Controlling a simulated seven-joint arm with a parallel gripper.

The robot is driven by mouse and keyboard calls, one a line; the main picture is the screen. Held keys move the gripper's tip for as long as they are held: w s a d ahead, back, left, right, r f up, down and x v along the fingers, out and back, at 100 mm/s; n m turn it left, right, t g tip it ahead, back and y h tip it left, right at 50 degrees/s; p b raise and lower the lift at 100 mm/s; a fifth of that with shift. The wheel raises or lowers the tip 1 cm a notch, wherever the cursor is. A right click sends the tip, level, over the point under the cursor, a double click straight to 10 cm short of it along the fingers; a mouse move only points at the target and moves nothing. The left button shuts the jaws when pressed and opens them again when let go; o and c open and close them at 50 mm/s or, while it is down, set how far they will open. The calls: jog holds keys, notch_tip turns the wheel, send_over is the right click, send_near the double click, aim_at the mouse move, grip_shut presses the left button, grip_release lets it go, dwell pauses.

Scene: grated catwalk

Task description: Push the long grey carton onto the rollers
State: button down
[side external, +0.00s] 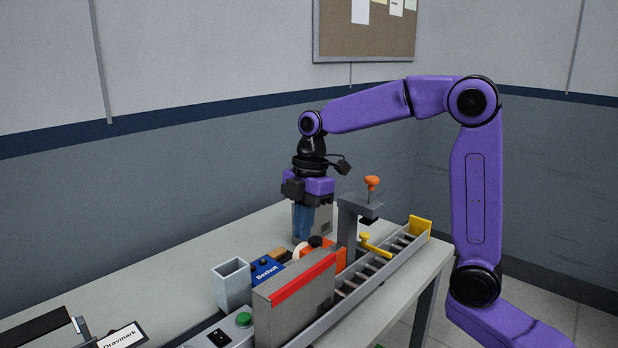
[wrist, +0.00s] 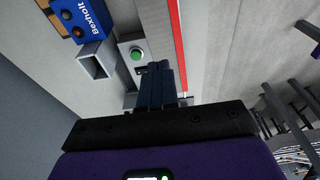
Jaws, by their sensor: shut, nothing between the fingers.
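The long grey carton (side external: 290,310) with a red stripe stands upright at the near left end of the roller track in the side view. The rollers (side external: 372,268) run from its right end toward the back right. The carton hides whatever lies beneath it. In the wrist view the carton's grey top (wrist: 156,25) and red stripe run up the picture. My gripper (side external: 301,238) is shut and empty, pointing down, higher in the side view than the carton. Its blue fingers also show in the wrist view (wrist: 160,72), overlapping the carton's lower end. Touch cannot be told.
A blue Bexholt box (side external: 266,269), an open grey holder (side external: 231,285) and a green button (side external: 243,319) stand beside the carton. A grey post with an orange knob (side external: 372,183) rises beside the rollers. A yellow stop (side external: 420,228) is at their far end. The back left tabletop is clear.

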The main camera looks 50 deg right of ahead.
notch_tip(320, 180, up, 12)
jog(key=d, duration=0.2)
jog(key=s+a+f+m+h, duration=0.1)
jog(key=s+a+f+m, duration=0.3)
jog(key=s+f, duration=0.65)
jog(key=s+d+f, duration=0.1)
jog(key=s+f, duration=0.3)
jog(key=s, duration=0.4)
jog(key=s+d+f+m, duration=0.1)
jog(key=s+f, duration=0.4)
jog(key=s, duration=0.3)
jog(key=shift+s+d+h, duration=0.3)
jog(key=shift+s, duration=0.05)
dwell(0.7)
